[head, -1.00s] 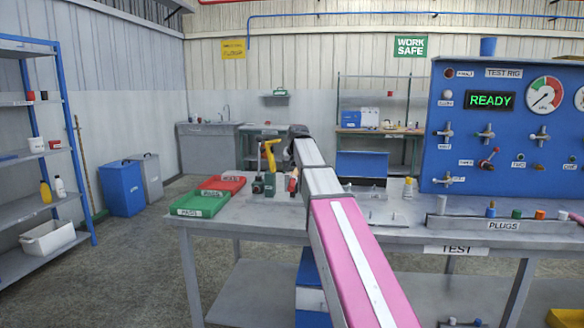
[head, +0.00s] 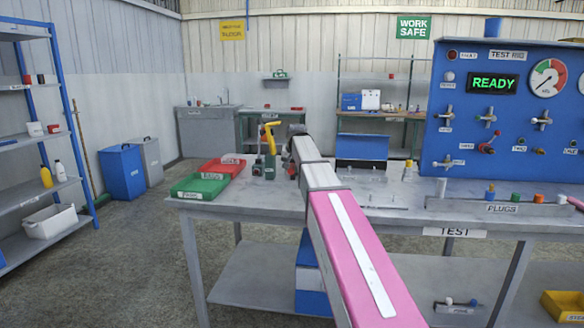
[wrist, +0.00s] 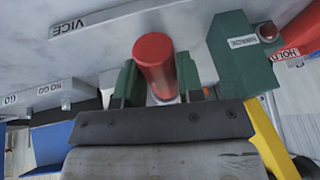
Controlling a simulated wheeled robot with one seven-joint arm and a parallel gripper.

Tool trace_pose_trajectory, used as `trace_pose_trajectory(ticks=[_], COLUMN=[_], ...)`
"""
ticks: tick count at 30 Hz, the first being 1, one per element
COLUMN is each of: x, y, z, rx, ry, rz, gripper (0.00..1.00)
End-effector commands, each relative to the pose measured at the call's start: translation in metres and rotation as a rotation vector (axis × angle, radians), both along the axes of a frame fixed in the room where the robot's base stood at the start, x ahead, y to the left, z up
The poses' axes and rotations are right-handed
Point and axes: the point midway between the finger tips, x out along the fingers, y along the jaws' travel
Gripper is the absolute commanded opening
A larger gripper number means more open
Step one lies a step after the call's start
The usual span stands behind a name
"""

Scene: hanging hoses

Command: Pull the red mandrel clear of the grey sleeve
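The red mandrel (wrist: 155,62) is a round red cylinder in the middle of the wrist view, its flat end towards the camera. My gripper (wrist: 160,84) has a dark green finger on each side of it. A narrow pale gap shows low on the left, and I cannot tell whether the fingers press on it.
A green block (wrist: 236,52) with a yellow part stands close right of my gripper. A ledge marked VICE (wrist: 84,22) is at the upper left. Green (head: 200,186) and red trays lie left on the bench. A blue test panel (head: 505,120) stands right.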

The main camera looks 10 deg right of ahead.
Motion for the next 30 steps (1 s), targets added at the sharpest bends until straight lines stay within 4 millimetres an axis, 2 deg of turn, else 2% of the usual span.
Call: trace_pose_trajectory(ticks=[1,2,3,30], x=[0.0000,0.0000,0.0000,-0.0074], y=[0.0000,0.0000,0.0000,0.0019], z=[0.0001,0.0001,0.0001,-0.0009], rx=[0.000,0.000,0.000,0.000], ry=[0.000,0.000,0.000,0.001], rz=[0.000,0.000,0.000,0.000], gripper=[0.19,0.09,0.05,0.05])
